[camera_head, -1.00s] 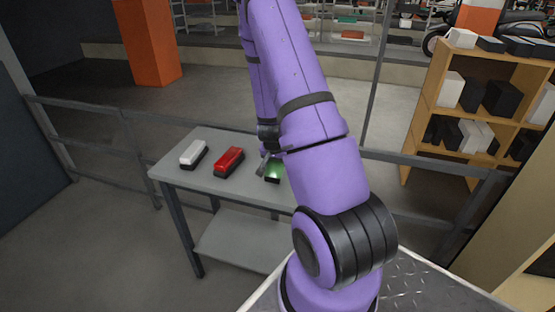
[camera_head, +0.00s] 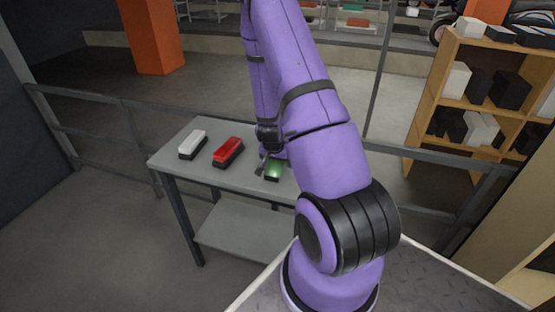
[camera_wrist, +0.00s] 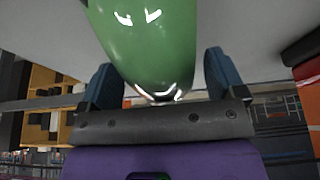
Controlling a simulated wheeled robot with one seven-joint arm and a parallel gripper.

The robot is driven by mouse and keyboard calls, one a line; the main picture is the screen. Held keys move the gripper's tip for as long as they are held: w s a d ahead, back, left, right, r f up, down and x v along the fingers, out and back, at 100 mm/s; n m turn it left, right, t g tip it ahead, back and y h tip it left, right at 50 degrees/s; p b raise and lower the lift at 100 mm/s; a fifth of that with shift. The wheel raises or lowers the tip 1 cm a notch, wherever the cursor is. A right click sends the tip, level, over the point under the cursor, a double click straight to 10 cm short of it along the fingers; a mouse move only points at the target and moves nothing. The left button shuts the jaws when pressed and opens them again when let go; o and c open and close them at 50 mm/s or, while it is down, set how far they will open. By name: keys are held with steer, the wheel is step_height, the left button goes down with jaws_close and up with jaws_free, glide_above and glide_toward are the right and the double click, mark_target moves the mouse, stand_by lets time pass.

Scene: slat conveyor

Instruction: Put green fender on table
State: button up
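The green fender (camera_head: 274,171) is at the right part of the grey table (camera_head: 200,176), partly hidden by my arm, and appears to rest on the top. In the wrist view the glossy green fender (camera_wrist: 150,45) fills the top middle, between the two blue fingers of my gripper (camera_wrist: 163,75). The fingers are spread wide, with a visible gap between the fender and the right finger. In the head view my gripper (camera_head: 264,164) is right at the fender, low over the table.
A red fender (camera_head: 228,150) and a white fender (camera_head: 193,143) stand on dark bases to the left on the table. A metal railing (camera_head: 90,97) runs behind it. A wooden shelf (camera_head: 448,38) with black and white boxes stands at the right.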

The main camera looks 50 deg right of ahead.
steer(key=s+a+r+n+t+y, duration=0.1)
steer(key=a+r+n, duration=0.1)
steer(key=a+r, duration=0.65)
steer(key=a+r+n+t+y, duration=0.15)
steer(key=a+r, duration=0.35)
steer(key=r, duration=0.6)
steer(key=s+a+r+n+t+y, duration=0.1)
steer(key=a+r+n+y, duration=0.15)
steer(key=a+r, duration=0.6)
steer(key=s+a+r+n, duration=0.3)
steer(key=s+r, duration=0.4)
steer(key=s, duration=0.1)
steer(key=s+a+r+n+h, duration=0.1)
steer(key=s+a+r+n, duration=0.3)
steer(key=s+r, duration=0.4)
steer(key=shift+s+n, duration=0.25)
steer(key=shift+n, duration=0.05)
steer(key=shift+a, duration=0.1)
